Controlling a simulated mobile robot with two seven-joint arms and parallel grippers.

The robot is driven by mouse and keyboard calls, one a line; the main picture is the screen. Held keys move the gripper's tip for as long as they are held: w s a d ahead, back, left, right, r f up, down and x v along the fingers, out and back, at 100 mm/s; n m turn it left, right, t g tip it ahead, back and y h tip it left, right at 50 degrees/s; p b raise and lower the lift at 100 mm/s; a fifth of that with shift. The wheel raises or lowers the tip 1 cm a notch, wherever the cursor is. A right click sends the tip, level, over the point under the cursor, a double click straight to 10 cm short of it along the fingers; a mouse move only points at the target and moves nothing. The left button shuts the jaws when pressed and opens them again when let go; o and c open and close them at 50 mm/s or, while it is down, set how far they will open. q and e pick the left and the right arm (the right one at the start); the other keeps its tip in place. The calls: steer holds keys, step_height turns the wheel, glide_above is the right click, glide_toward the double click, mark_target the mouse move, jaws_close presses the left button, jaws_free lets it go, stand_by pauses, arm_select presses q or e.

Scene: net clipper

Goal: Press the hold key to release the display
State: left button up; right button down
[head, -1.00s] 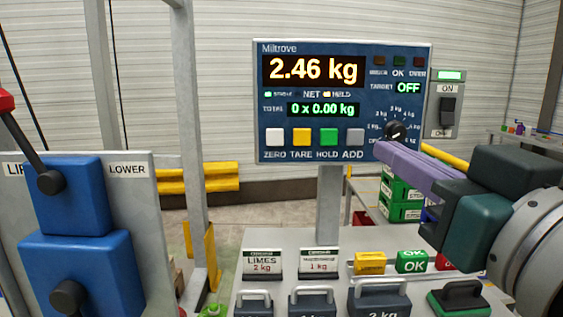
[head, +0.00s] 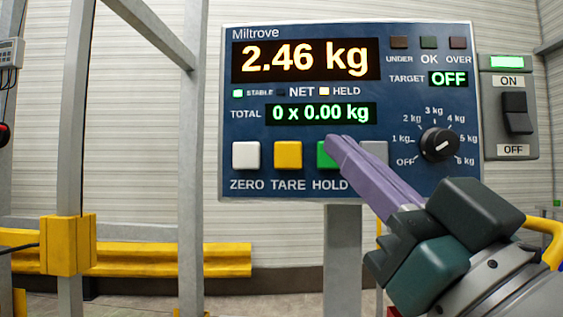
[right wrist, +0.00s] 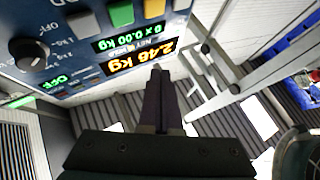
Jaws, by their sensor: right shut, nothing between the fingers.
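The scale panel (head: 300,200) faces me, with a large display (head: 305,60) reading 2.46 kg. The HELD lamp (head: 324,91) is lit yellow. The green HOLD key (head: 323,158) is partly hidden behind the purple fingertips of my right gripper (head: 336,143). The right gripper is shut and empty. In the head view its tips overlap the key's upper right; I cannot tell whether they touch it. In the right wrist view the panel is upside down, with the green key (right wrist: 121,13) at the top and the fingertips (right wrist: 157,70) apart from it in the picture. My left gripper is not in view.
A white ZERO key (head: 246,155) and yellow TARE key (head: 288,155) are left of HOLD. The grey ADD key (head: 376,150) is right of it, partly behind the fingers. A target knob (head: 440,144) and an ON/OFF switch box (head: 512,110) are further right.

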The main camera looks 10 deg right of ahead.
steer(key=b, duration=0.2)
glide_toward(320, 143)
step_height(320, 143, up, 3)
steer(key=w+a, duration=0.2)
steer(key=shift+w+d+r, duration=0.1)
steer(key=shift+w+d, duration=0.25)
steer(key=shift+w, duration=0.3)
steer(key=shift+w, duration=0.1)
stand_by(1.4)
steer(key=shift+w+d, duration=0.1)
steer(key=shift+w, duration=0.2)
steer(key=shift+w+d+b, duration=0.1)
steer(key=shift+w+b, duration=0.25)
stand_by(0.6)
stand_by(0.4)
steer(key=shift+s+a+p, duration=0.2)
steer(key=shift+s+p, duration=0.3)
steer(key=shift+s, duration=0.3)
